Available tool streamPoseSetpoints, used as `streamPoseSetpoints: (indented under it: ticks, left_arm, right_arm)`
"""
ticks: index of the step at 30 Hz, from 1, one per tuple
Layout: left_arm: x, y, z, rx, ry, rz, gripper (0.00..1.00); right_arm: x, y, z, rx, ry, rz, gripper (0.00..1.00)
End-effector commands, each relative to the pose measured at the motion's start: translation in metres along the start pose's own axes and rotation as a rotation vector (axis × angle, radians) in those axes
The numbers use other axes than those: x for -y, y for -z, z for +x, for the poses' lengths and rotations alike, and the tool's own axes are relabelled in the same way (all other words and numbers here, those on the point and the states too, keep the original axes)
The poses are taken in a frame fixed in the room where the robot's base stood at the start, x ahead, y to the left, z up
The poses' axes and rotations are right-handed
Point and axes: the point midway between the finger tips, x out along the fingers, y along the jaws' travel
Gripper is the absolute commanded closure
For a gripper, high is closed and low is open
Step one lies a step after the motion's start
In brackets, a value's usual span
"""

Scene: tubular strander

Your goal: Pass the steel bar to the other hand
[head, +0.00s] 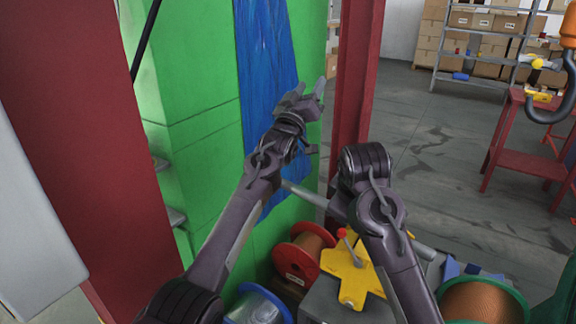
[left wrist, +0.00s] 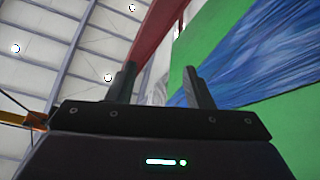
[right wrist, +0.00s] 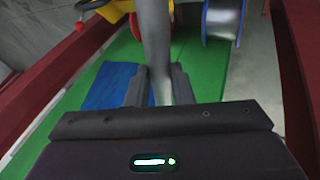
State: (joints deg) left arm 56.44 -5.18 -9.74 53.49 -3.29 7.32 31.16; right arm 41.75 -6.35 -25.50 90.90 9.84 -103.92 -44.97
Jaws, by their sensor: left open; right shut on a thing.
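The steel bar (head: 305,195) is a plain grey rod. In the head view it slants from beside the blue panel down to the right, passing behind my right arm. In the right wrist view the bar (right wrist: 154,35) runs between the fingers of my right gripper (right wrist: 158,80), which is shut on it. My right gripper's fingers are hidden behind its arm in the head view. My left gripper (head: 312,97) is raised in front of the green machine, above and apart from the bar. It is open, and the left wrist view shows nothing between its fingers (left wrist: 160,82).
The green machine (head: 195,90) with a blue panel (head: 268,70) stands ahead between red posts (head: 357,80). Below are a red spool (head: 300,253), a yellow cross-shaped part (head: 355,272) and a copper-wound spool (head: 482,302). Open floor (head: 425,130) lies to the right.

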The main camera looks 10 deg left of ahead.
Motion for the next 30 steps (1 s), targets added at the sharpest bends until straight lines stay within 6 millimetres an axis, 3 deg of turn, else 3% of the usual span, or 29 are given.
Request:
streamPoseSetpoints:
  ticks: [5,10,12,15,18,23,26,30]
  left_arm:
    - [-0.031,-0.015,0.014,0.067,-0.167,-0.411,0.54]
    - [-0.087,-0.03,0.015,0.216,-0.359,-0.726,0.54]
    - [-0.117,-0.041,0.008,0.314,-0.445,-0.778,0.54]
    - [-0.146,-0.057,-0.004,0.436,-0.533,-0.771,0.54]
    - [-0.163,-0.074,-0.02,0.559,-0.598,-0.73,0.54]
    - [-0.166,-0.097,-0.048,0.769,-0.654,-0.654,0.54]
    - [-0.152,-0.105,-0.064,0.896,-0.651,-0.608,0.54]
    - [-0.119,-0.102,-0.082,1.056,-0.603,-0.549,0.54]
  right_arm:
    - [-0.001,0.001,-0.002,-0.004,-0.003,0.0,1.0]
    - [-0.001,0.001,-0.002,-0.004,-0.003,0.0,1.0]
    - [-0.001,0.001,-0.002,-0.004,-0.003,0.0,1.0]
    - [-0.001,0.001,-0.002,-0.004,-0.003,0.0,1.0]
    - [-0.001,0.001,-0.002,-0.004,-0.003,0.0,1.0]
    - [-0.001,0.001,-0.002,-0.004,-0.003,0.0,1.0]
    - [-0.001,0.001,-0.002,-0.004,-0.003,0.0,1.0]
    - [-0.001,0.001,-0.002,-0.004,-0.003,0.0,1.0]
